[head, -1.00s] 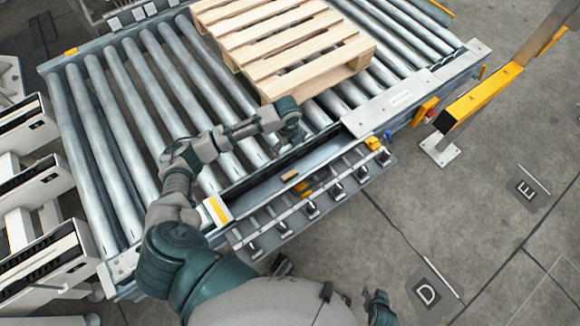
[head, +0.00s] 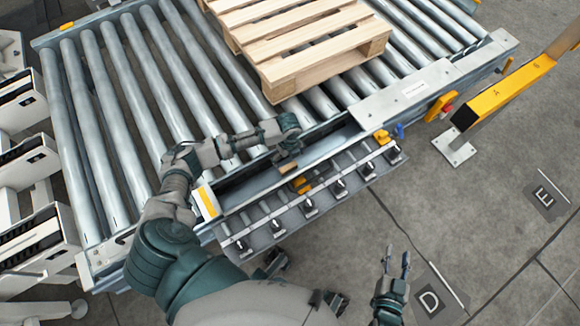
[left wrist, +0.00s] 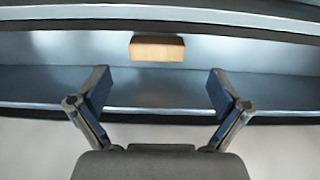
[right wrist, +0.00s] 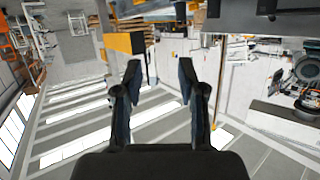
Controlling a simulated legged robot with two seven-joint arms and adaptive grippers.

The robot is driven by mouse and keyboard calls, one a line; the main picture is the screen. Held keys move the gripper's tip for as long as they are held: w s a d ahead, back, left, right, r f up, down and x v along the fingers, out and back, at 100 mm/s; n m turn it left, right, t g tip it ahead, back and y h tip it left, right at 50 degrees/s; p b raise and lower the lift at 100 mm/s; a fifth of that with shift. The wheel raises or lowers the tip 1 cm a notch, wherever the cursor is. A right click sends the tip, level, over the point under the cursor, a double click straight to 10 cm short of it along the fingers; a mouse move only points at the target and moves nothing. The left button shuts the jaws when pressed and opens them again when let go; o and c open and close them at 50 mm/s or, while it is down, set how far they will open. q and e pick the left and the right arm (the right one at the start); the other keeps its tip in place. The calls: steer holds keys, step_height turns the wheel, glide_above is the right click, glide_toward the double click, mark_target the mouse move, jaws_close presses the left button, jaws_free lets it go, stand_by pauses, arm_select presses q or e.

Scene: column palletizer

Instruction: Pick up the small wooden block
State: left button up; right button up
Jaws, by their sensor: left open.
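The small wooden block (head: 287,167) lies in the metal channel along the conveyor's near edge. In the left wrist view the block (left wrist: 157,48) sits ahead of and centred between the fingers, with clear space to it. My left gripper (left wrist: 157,90) is open and empty; in the head view it (head: 287,158) hangs over the channel close to the block and partly hides it. My right gripper (head: 396,264) is open and empty, over the floor at the lower right. Its spread fingers also show in the right wrist view (right wrist: 159,76).
A wooden pallet (head: 300,65) rests on the conveyor rollers (head: 145,100). A dark rail with several black clamps (head: 310,205) runs along the near side of the channel. A yellow guard post (head: 500,95) stands at right. The floor at right is mostly clear.

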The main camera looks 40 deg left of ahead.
mark_target(288, 167)
arm_select(q)
steer(key=shift+d+f, duration=0.25)
steer(key=shift+f, duration=0.2)
steer(key=shift+d+f, duration=0.2)
steer(key=shift+f, duration=0.25)
steer(key=f+b, duration=0.1)
steer(key=f, duration=0.2)
steer(key=a+f+b, duration=0.1)
steer(key=f, duration=0.1)
steer(key=shift+s+f+b, duration=0.15)
steer(key=shift+s+b, duration=0.15)
steer(key=shift+d, duration=0.3)
steer(key=shift+d+r, duration=0.1)
steer(key=shift+r, duration=0.1)
steer(key=shift+c, duration=0.8)
steer(key=c, duration=0.8)
steer(key=shift+a+f, duration=0.1)
steer(key=shift+a, duration=0.1)
arm_select(e)
step_height(288, 167, up, 7)
steer(key=w+a+t+y, duration=0.1)
steer(key=t, duration=0.4)
steer(key=shift+w+t+y, duration=0.15)
steer(key=shift+t+y, duration=0.25)
